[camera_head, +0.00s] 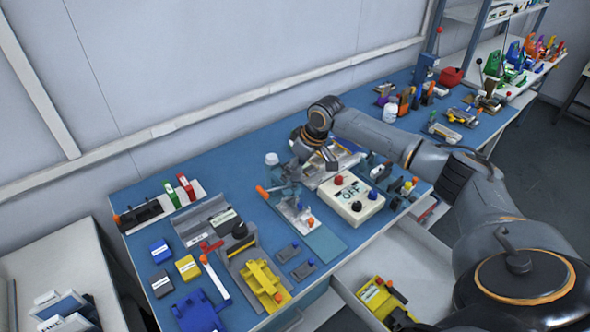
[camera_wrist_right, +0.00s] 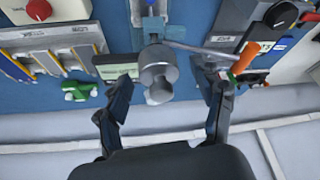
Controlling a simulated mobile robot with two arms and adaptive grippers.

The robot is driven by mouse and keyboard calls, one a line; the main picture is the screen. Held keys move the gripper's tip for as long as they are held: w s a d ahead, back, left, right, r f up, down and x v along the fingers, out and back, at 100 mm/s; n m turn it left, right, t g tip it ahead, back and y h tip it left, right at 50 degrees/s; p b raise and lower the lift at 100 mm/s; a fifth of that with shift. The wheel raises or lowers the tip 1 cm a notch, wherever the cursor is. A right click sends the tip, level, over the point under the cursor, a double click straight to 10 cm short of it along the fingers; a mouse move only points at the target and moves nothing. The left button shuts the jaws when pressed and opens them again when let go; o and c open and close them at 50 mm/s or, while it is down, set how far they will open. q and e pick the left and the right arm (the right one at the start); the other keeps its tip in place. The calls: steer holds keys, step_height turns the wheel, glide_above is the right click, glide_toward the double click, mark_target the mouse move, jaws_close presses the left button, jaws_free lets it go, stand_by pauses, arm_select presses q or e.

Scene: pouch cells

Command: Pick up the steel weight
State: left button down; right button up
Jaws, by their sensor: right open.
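The steel weight (camera_wrist_right: 157,76) is a grey cylinder with a smaller round knob. In the right wrist view it stands between the two fingers of my right gripper (camera_wrist_right: 166,88), with a gap on both sides. The gripper is open and holds nothing. In the head view my right gripper (camera_head: 318,158) is low over the back of the blue bench; I cannot make out the weight there for certain. My left gripper is not in view.
A blue fixture (camera_wrist_right: 153,28) stands close beside the weight. An orange-handled tool (camera_wrist_right: 245,58) lies near the right finger, a green part (camera_wrist_right: 80,91) near the left. The white OFF box (camera_head: 350,198) is in front of the gripper. An open drawer (camera_head: 410,262) juts out.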

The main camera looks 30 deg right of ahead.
steer(key=shift+s, duration=0.1)
steer(key=c, duration=1.3)
steer(key=shift+r, duration=0.1)
jaws_close()
